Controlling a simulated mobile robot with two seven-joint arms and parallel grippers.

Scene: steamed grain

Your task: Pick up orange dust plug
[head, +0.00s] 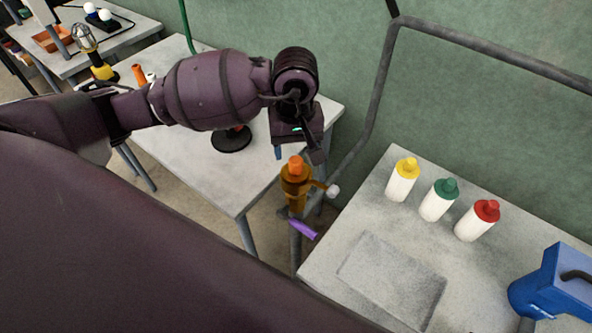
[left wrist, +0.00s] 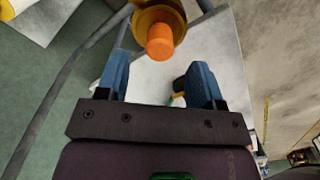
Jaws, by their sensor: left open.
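The orange dust plug (head: 296,163) is a short bright cylinder on top of an amber-brown fitting (head: 295,187). In the left wrist view the plug (left wrist: 160,43) shows near the top, roughly centred between the finger lines, with part of the fitting (left wrist: 158,15) behind it. My left gripper (head: 297,154) is open, its blue fingers apart. It is just above and behind the plug in the head view. In the left wrist view the fingertips (left wrist: 162,72) stop short of the plug, with nothing between them. My right gripper is not in view.
A grey pipe (head: 375,100) runs close to the right of the fitting. A purple piece (head: 303,229) is below it. White bottles with yellow (head: 402,180), green (head: 438,201) and red (head: 477,221) caps stand on the right table.

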